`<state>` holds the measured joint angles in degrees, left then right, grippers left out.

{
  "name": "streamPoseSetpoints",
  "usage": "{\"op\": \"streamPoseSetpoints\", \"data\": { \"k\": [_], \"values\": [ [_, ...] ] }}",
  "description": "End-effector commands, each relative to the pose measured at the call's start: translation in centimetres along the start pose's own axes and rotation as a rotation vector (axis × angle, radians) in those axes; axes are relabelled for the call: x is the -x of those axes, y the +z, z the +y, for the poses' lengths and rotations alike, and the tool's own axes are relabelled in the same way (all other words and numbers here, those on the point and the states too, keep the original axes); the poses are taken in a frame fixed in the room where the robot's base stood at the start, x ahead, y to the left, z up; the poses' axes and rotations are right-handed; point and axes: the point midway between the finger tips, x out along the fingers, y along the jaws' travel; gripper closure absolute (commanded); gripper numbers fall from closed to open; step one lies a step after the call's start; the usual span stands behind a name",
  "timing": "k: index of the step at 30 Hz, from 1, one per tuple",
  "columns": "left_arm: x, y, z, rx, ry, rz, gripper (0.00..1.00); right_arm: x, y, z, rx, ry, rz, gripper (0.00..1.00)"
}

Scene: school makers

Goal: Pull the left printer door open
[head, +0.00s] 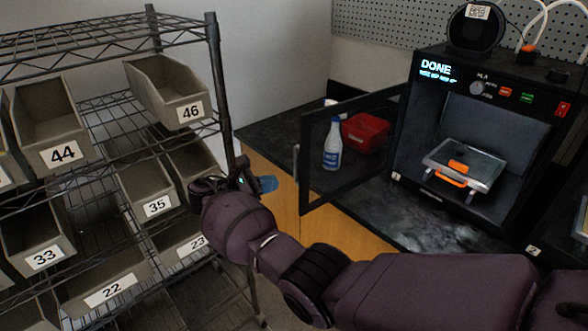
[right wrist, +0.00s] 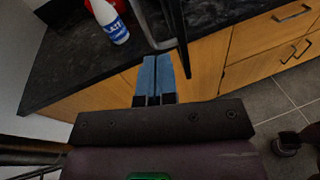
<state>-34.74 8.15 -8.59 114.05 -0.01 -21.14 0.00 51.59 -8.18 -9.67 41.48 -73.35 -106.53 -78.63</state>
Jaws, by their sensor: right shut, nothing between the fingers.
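The left printer (head: 470,75) is a black box on the counter with a lit "DONE" display. Its dark-framed clear door (head: 308,196) stands swung wide open to the left, its free edge out past the counter front. A pale handle (head: 296,163) is on that free edge. My right gripper (head: 266,184) has blue fingers and is shut and empty, just left of the door's free edge. In the right wrist view its closed fingers (right wrist: 156,76) point toward the door frame (right wrist: 176,30); I cannot tell if they touch it. My left gripper is out of view.
A white bottle (head: 332,146) and a red box (head: 365,133) stand behind the door on the dark counter (head: 265,135). A print bed (head: 463,165) with an orange part sits in the printer. A wire rack with numbered bins (head: 168,92) stands close on the left.

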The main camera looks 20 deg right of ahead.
Motion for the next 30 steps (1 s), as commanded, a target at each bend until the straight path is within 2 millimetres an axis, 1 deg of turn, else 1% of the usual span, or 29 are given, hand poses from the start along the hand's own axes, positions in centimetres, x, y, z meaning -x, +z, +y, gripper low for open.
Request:
{"op": "streamPoseSetpoints", "data": {
  "k": [1,3,6,9,14,18,22,23,24,26,29,30],
  "values": [
    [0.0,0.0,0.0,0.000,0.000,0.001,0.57,-1.4,-1.9,-1.2,-0.033,-0.007,0.054,1.00],
    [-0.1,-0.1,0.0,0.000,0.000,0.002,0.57,-3.0,-4.1,-2.6,-0.095,-0.014,0.133,1.00],
    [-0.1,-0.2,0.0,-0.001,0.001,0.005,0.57,-4.7,-6.5,-4.5,-0.177,-0.027,0.228,1.00],
    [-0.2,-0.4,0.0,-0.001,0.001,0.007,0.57,-6.0,-8.5,-6.3,-0.252,-0.044,0.306,1.00],
    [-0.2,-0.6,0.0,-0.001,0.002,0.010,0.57,-8.5,-11.9,-8.4,-0.376,-0.018,0.439,1.00],
    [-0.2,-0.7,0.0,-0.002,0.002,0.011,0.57,-10.3,-14.7,-10.7,-0.506,-0.003,0.566,1.00],
    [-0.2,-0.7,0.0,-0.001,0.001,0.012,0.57,-11.7,-16.8,-13.1,-0.642,0.003,0.688,1.00],
    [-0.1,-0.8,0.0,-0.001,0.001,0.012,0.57,-12.1,-16.9,-13.4,-0.674,0.010,0.713,1.00],
    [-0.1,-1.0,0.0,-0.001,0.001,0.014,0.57,-13.5,-15.5,-12.8,-0.706,0.071,0.725,1.00],
    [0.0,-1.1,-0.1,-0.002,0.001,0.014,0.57,-14.8,-14.2,-12.5,-0.747,0.148,0.755,1.00],
    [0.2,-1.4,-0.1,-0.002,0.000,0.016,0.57,-16.6,-11.7,-12.2,-0.811,0.290,0.808,1.00],
    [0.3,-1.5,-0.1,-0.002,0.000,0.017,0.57,-17.1,-10.4,-12.2,-0.836,0.355,0.831,1.00]
  ]
}}
